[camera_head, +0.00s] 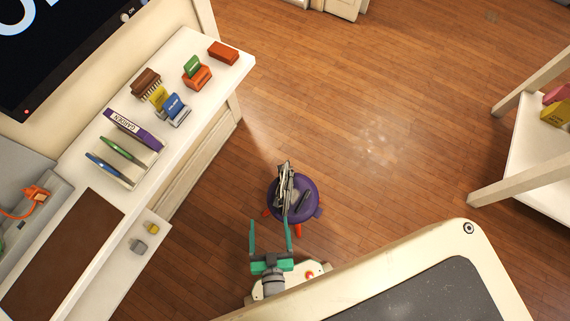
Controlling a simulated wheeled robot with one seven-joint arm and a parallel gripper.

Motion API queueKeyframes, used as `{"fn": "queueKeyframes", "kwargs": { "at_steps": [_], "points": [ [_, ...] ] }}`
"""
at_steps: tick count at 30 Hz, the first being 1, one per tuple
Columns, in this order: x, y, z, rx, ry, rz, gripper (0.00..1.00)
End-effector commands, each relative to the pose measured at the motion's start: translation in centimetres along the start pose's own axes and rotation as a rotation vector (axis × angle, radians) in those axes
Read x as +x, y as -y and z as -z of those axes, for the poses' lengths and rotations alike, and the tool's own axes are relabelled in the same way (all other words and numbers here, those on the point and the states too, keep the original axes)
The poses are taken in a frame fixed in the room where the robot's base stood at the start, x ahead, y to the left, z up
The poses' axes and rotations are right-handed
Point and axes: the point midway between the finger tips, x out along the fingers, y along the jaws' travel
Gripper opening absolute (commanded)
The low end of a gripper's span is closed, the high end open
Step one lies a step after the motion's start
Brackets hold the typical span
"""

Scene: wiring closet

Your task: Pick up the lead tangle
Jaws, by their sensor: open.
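A small round purple stool (311,188) with orange legs stands on the wooden floor near the picture's middle. A tall grey and black bundle (285,183), which looks like the lead tangle, is at the left part of its top. Its separate strands are too small to make out. A small dark piece (304,202) lies beside it on the right. My gripper (269,224) has green fingers spread apart with nothing between them. It is just below the stool in the picture, and its right finger reaches toward the lower end of the bundle.
A white counter (205,99) on the left holds books, coloured clips, a brush-like brown block and a red block. An orange cable piece (36,193) is at far left. A pale shelf (535,150) stands right. A cream-edged dark panel (420,300) fills the bottom right. Open floor lies beyond the stool.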

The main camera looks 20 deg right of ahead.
Motion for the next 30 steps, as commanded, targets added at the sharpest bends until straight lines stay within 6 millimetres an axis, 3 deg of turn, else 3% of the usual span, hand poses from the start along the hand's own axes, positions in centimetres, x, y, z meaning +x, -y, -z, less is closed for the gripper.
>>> {"fn": "queueKeyframes", "kwargs": {
  "at_steps": [1, 6, 12, 17, 30],
  "points": [
    [2.2, -0.3, -2.1, 0.013, 0.007, -0.035, 0.78],
    [8.0, -1.7, -7.9, 0.036, 0.035, -0.129, 0.78],
    [12.7, -3.8, -11.9, 0.047, 0.063, -0.203, 0.78],
    [14.3, -4.7, -13.3, 0.048, 0.075, -0.229, 0.78],
    [19.3, -6.0, -13.8, 0.049, 0.077, -0.232, 0.78]
  ]
}}
